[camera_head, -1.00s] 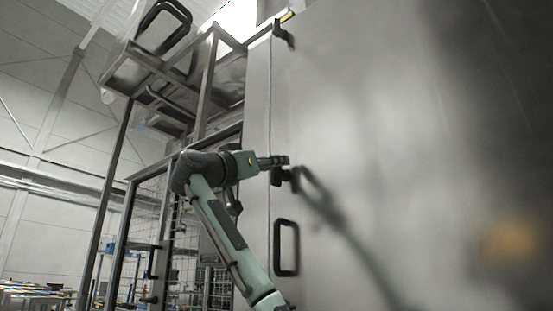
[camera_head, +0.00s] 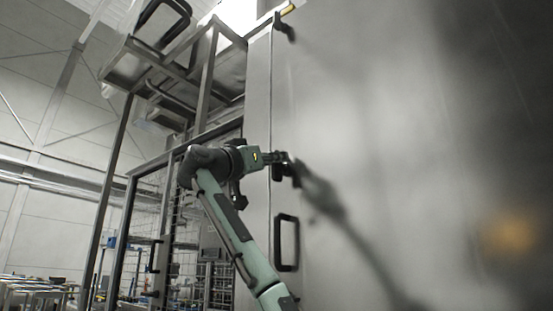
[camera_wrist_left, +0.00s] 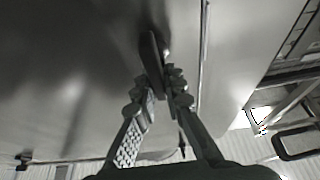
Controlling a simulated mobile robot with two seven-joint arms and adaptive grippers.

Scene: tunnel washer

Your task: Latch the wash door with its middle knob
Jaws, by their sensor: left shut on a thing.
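The wash door (camera_head: 385,110) is the large grey metal panel filling the right of the head view. Its dark middle knob (camera_head: 296,171) sits near the door's left edge, above the black loop handle. My left gripper (camera_head: 281,157) is at this knob, partly covering it. In the left wrist view the knob is a dark, elongated bar (camera_wrist_left: 151,55); the two fingers of the left gripper (camera_wrist_left: 163,88) are closed around its near end. The exact contact at the fingertips is hard to make out. My right gripper is not in view.
A black loop handle (camera_head: 287,243) is below the middle knob, and an upper knob (camera_head: 285,28) is near the door's top left. A metal frame with a platform (camera_head: 170,75) stands left of the door. The door face to the right is clear.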

